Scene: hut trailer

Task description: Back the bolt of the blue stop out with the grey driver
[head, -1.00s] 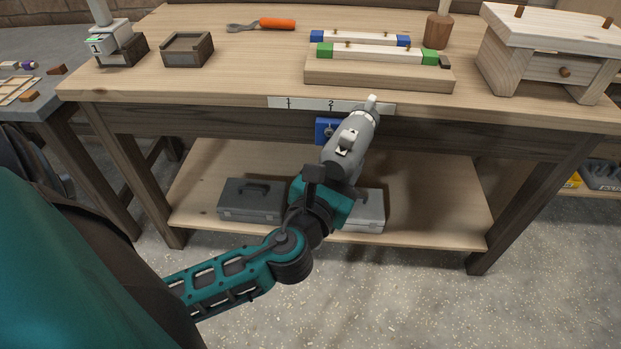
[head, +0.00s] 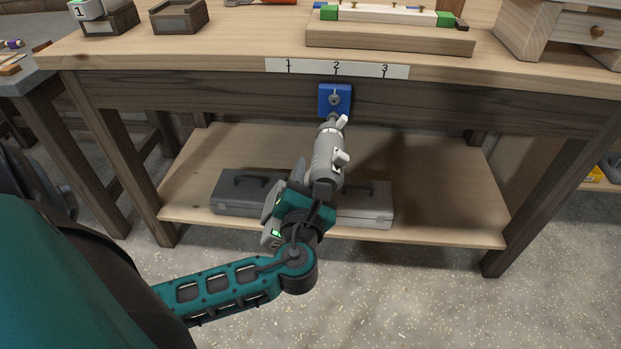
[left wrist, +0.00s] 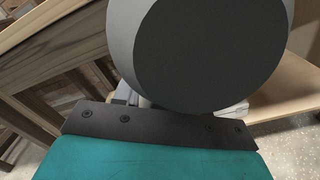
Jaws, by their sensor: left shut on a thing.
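The blue stop (head: 324,90) is fixed to the bench's front rail, under the number 2 on a white label strip (head: 360,69). Its bolt (head: 335,100) shows at the middle of its face. My left gripper (head: 318,188) is shut on the grey driver (head: 329,150), below the stop. The driver points up toward the bolt; its tip is at or just below the bolt, and I cannot tell whether they touch. In the left wrist view the driver's round dark end (left wrist: 210,50) fills the upper part. My right gripper is not in view.
The bench top (head: 230,45) carries a wooden block with a green-ended bar (head: 390,15), a small open box (head: 180,16) and a drawer unit (head: 580,40). Two toolboxes, one dark grey (head: 240,192) and one light grey (head: 370,205), stand on the lower shelf behind my gripper.

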